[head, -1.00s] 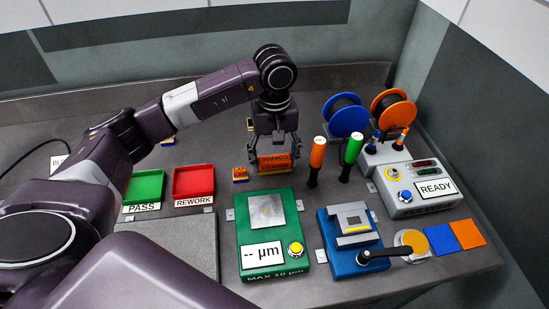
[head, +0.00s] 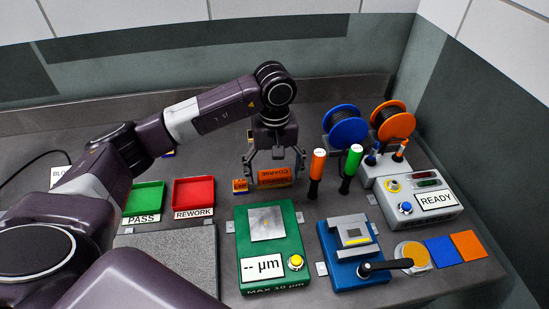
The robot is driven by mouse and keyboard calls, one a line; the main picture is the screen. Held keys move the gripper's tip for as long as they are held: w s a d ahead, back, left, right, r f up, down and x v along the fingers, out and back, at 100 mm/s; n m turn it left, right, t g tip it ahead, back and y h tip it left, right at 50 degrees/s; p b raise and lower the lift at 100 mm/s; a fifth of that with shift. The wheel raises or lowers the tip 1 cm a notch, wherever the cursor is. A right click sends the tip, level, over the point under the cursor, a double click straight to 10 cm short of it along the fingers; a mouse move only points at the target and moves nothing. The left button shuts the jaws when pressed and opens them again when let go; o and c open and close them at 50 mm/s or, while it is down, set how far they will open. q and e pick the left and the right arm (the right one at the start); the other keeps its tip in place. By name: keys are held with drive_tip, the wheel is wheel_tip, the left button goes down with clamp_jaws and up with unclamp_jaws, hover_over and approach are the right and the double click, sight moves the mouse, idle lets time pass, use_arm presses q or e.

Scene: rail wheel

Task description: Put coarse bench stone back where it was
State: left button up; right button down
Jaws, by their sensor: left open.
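The coarse bench stone (head: 274,177) is an orange block with dark lettering reading COARSE. It lies on the bench behind the green measuring gauge. My left gripper (head: 274,170) is above it with its fingers spread wide, one to each side of the stone. The fingers look apart from the stone, though the exact gap is hard to tell. My right gripper does not show.
A small orange block (head: 240,186) sits just left of the stone. Orange-topped (head: 317,170) and green-topped (head: 351,168) handles stand close on the right. The red REWORK tray (head: 193,192) and green PASS tray (head: 144,197) are to the left. The green gauge (head: 253,272) is in front.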

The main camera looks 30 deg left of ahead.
sight(275, 173)
use_arm(q)
wheel_tip(275, 173, up, 12)
drive_tip(key=b, duration=0.2)
idle(0.6)
